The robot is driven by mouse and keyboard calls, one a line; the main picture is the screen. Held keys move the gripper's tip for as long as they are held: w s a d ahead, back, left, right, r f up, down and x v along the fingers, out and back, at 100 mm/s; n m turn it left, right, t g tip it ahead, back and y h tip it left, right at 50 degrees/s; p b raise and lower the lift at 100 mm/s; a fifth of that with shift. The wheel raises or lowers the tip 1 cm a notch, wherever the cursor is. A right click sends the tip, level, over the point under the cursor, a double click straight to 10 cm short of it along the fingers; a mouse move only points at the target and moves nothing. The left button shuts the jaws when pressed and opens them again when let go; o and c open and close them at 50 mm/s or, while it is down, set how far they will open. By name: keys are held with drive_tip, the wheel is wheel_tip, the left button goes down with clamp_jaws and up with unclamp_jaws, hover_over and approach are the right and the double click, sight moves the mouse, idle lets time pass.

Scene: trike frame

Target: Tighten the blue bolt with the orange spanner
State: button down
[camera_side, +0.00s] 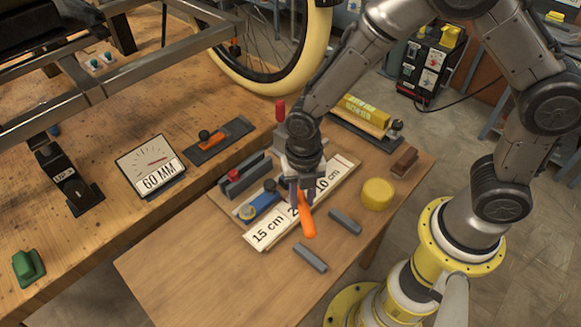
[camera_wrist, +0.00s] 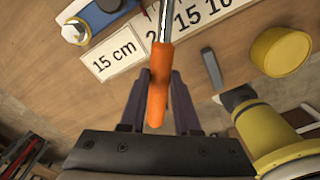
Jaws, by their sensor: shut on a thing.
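The orange spanner shows its orange handle (camera_side: 307,220) below my gripper (camera_side: 299,193), over the labelled board on the small table. In the wrist view the handle (camera_wrist: 158,85) lies between the two dark fingers of my gripper (camera_wrist: 157,100), and its metal shaft runs out of the top of the picture. My gripper is shut on the handle. The spanner's head is hidden or out of frame. A small blue thing (camera_side: 54,130) by the trike frame (camera_side: 110,82) at the left may be the blue bolt; it is too small to tell.
The board (camera_side: 266,232) reads 15 cm and 10 cm, with another label partly covered. A blue tool (camera_side: 262,203) lies on its left. A yellow round tub (camera_side: 377,193) and grey bars (camera_side: 310,257) are near. A 60 MM gauge (camera_side: 150,165) stands on the workbench.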

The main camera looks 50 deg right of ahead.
drive_tip(key=shift+s+d+n, duration=0.3)
drive_tip(key=shift+d+n, duration=0.4)
drive_tip(key=shift+n, duration=0.1)
idle(0.8)
drive_tip(key=c, duration=1.2)
unclamp_jaws()
drive_tip(key=shift+c, duration=0.2)
clamp_jaws()
